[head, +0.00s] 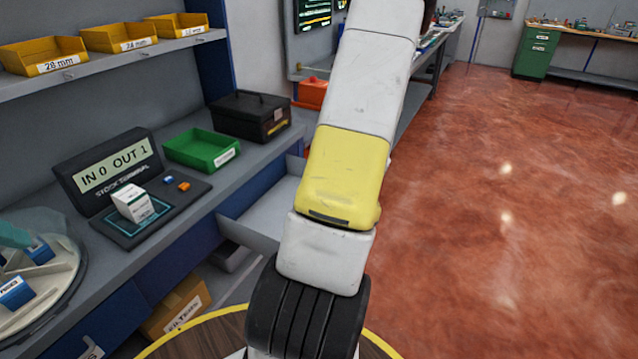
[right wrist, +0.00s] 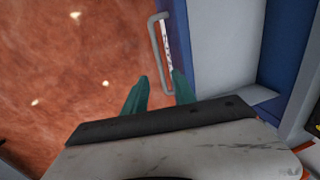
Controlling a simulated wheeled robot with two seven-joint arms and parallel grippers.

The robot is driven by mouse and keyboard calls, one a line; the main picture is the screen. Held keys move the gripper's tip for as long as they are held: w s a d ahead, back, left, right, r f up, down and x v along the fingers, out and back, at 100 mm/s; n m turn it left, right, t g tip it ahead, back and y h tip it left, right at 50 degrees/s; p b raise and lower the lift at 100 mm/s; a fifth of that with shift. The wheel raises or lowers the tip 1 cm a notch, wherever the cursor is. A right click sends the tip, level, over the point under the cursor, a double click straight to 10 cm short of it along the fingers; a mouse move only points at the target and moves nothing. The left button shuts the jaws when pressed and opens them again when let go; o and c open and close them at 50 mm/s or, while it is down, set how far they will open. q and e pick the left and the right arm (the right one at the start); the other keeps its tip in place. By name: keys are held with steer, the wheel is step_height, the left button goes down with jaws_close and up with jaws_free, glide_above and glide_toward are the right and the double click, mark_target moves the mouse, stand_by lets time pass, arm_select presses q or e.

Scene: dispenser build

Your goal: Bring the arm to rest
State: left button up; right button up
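One of my arms, white with a yellow section (head: 345,175), rises through the middle of the head view; its hand does not show there. In the right wrist view my right gripper (right wrist: 160,82) has its two teal fingers apart, with nothing held between them. A drawer handle (right wrist: 155,45) with a label shows at the fingertips, its lower end between them in the picture; I cannot tell whether they touch. The drawer (head: 262,205) is pulled out from under the bench, partly hidden behind my arm. My left gripper cannot be made out.
A stock terminal (head: 110,170) reads "IN 0 OUT 1". On its pad are a white box (head: 132,203) and small blue and orange pieces. A green bin (head: 202,148) and black case (head: 250,115) stand behind. A round carousel (head: 60,285) is at left. Red floor at right is clear.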

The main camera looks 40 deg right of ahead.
steer(key=shift+r, duration=0.3)
steer(key=w+a+r+n+t, duration=0.1)
steer(key=w+a+r+n, duration=0.2)
steer(key=a+r, duration=0.6)
steer(key=w+a+r+n+t, duration=0.1)
steer(key=w+a+r+n, duration=0.2)
steer(key=a+r, duration=0.55)
steer(key=s+a+r+n, duration=0.2)
steer(key=s+a, duration=0.1)
steer(key=a, duration=0.4)
steer(key=s+a+r+n+t, duration=0.1)
steer(key=s+a+r+n, duration=0.2)
steer(key=a, duration=0.4)
steer(key=s+a+r+n+t+y, duration=0.1)
steer(key=s+a+r+n, duration=0.1)
steer(key=s+a, duration=0.3)
steer(key=shift+a+r+n, duration=0.3)
steer(key=shift+a+r, duration=0.1)
steer(key=shift+a, duration=0.55)
